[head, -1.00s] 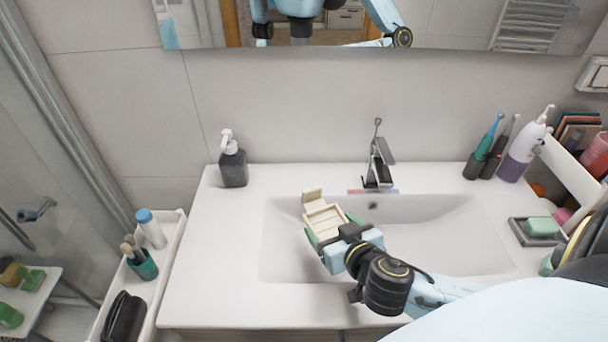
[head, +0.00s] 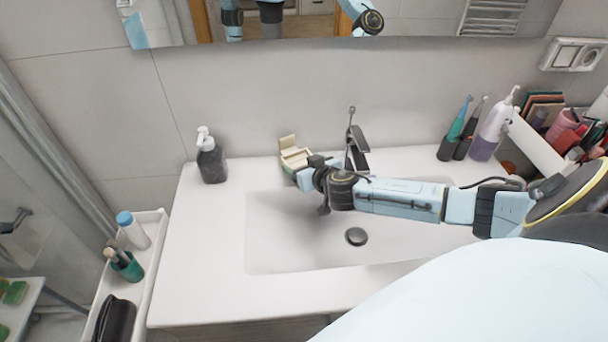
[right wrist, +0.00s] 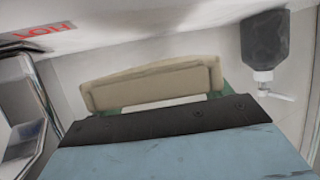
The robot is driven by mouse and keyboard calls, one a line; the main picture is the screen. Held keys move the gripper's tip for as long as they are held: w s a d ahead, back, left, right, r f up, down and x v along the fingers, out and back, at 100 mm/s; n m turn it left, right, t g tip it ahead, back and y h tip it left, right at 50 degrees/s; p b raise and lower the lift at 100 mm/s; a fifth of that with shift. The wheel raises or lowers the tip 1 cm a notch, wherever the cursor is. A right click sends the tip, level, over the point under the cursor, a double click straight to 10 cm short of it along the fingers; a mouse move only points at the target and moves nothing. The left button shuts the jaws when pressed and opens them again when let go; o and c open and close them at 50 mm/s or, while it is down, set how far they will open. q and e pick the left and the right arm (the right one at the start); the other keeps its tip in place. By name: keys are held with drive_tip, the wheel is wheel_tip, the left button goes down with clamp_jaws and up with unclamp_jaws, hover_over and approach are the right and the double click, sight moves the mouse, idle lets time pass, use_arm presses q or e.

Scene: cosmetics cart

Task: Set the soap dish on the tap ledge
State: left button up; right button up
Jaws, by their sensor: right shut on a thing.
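The soap dish (head: 294,153) is a small cream-coloured open box with a raised back piece. My right gripper (head: 297,168) is shut on it, reaching in from the right over the basin. The dish appears over the tap ledge (head: 246,174), the white strip behind the basin, between the dark soap dispenser and the tap (head: 357,148). In the right wrist view the dish (right wrist: 150,82) shows as a beige bar beyond the gripper body, with green finger edges beside it. I cannot tell whether it touches the ledge. My left gripper is not in view.
The soap dispenser (head: 211,158) stands left of the dish, with bare ledge between. The basin (head: 290,240) is empty. Toothbrushes and a white-purple bottle (head: 493,130) stand at the right. A white side tray (head: 150,262) holds toiletries at the left.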

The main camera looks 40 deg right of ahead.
wheel_tip(320, 180, down, 4)
drive_tip(key=shift+b, duration=0.4)
drive_tip(key=shift+w+d+f, duration=0.15)
drive_tip(key=shift+w, duration=0.1)
drive_tip(key=shift+f, duration=0.25)
drive_tip(key=o, duration=1)
drive_tip(key=shift+o, duration=0.2)
drive_tip(key=shift+r, duration=0.1)
